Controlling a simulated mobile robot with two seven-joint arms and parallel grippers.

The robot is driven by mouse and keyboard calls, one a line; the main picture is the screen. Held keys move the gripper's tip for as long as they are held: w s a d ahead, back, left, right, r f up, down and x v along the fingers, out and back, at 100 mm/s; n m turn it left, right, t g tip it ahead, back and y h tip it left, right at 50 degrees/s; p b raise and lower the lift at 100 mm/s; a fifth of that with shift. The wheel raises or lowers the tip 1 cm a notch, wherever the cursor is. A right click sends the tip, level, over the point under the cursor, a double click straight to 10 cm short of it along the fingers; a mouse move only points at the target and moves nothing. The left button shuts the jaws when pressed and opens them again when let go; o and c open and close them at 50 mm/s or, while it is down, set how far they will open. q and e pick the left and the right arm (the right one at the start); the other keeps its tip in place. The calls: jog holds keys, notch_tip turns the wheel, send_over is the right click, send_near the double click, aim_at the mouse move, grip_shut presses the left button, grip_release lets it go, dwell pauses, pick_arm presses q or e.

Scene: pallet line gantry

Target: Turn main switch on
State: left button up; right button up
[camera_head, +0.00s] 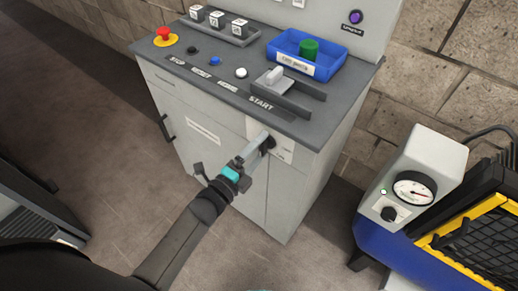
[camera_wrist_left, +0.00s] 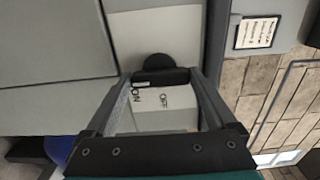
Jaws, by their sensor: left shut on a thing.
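The main switch is a black rotary knob (camera_head: 268,143) on a pale plate on the front of the grey control cabinet, below the START label. In the left wrist view the knob (camera_wrist_left: 160,76) has a bar-shaped handle lying across the picture, with ON and OFF lettering beside it. My left gripper (camera_head: 262,143) reaches the switch from the front. In the wrist view its two fingers (camera_wrist_left: 160,80) stand at the two ends of the handle and are shut on it. The fingers partly hide the knob in the head view. My right gripper is not in view.
The cabinet top (camera_head: 185,75) holds a red emergency button (camera_head: 164,34), several small buttons, a lever (camera_head: 274,77) and a blue tray (camera_head: 281,60) with a green cylinder. A machine with a gauge (camera_head: 414,189) stands at right. Floor is clear before the cabinet.

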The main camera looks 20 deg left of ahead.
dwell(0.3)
pick_arm(q)
jog(key=o, duration=1.1)
jog(key=shift+c, duration=0.2)
jog(key=shift+s, duration=0.15)
jog(key=v, duration=1.5)
jog(key=shift+p, duration=0.4)
jog(key=shift+a+f, duration=0.1)
